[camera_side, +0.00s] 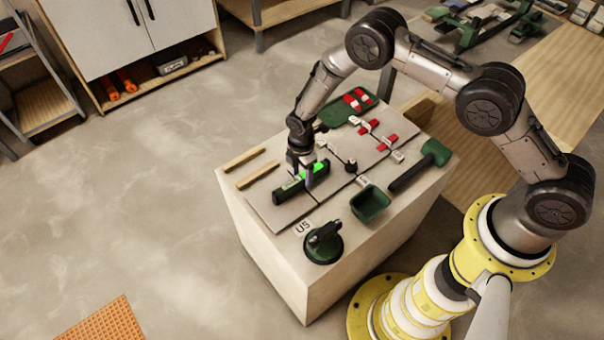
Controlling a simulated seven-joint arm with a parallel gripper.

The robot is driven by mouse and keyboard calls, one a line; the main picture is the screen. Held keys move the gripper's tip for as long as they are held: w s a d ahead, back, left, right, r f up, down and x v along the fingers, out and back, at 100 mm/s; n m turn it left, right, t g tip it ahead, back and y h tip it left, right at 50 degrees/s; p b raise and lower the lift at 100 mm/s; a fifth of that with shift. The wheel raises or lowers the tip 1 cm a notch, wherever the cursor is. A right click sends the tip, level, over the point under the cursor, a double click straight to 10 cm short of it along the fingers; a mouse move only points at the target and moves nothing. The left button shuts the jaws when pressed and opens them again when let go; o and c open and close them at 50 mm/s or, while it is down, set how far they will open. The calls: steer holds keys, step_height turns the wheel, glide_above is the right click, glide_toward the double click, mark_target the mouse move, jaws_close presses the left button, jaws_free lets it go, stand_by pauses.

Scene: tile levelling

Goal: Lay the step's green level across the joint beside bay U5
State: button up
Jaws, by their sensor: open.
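The green level (288,191) lies on the grey tiles (268,212) on top of the pale block, slanting up to the right. A bright green patch shows on its upper right part. The label U5 (302,228) is on the near side of the block top, just below the level. My gripper (304,174) points down at the level's right half, with its fingers open around or just above it. I cannot tell whether they touch it. The fingers and wrist hide part of the level and of the tile joint beneath.
A suction lifter (323,243), a green tub (370,204) and a mallet (420,166) stand on the near and right side. Red clips (368,127) sit along the joints. A green tray (340,111) holds red pieces at the back. Wooden strips (244,159) lie at the left.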

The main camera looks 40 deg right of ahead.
steer(key=shift+r, duration=0.1)
steer(key=w+d+r+m+t, duration=0.1)
steer(key=d+r+t, duration=0.1)
steer(key=r, duration=1.3)
steer(key=w+d+r+t, duration=0.1)
steer(key=w+r, duration=0.1)
steer(key=r, duration=1.2)
steer(key=s+d+r+m+t, duration=0.1)
steer(key=s+d+r+m, duration=0.2)
steer(key=r, duration=0.4)
steer(key=s+d+r+t, duration=0.1)
steer(key=s+d+r, duration=0.1)
steer(key=s+r, duration=0.4)
steer(key=s+d+r+m+t, duration=0.1)
steer(key=s+d+r+m, duration=0.15)
steer(key=s, duration=0.35)
steer(key=s+d+r+m+t, duration=0.1)
steer(key=s+r+m, duration=0.25)
steer(key=s, duration=0.35)
steer(key=s+d+f+m+g, duration=0.1)
steer(key=s+f+m, duration=0.4)
steer(key=s, duration=0.6)
steer(key=m, duration=0.2)
steer(key=shift+s+m, duration=0.3)
steer(key=shift+m, duration=0.1)
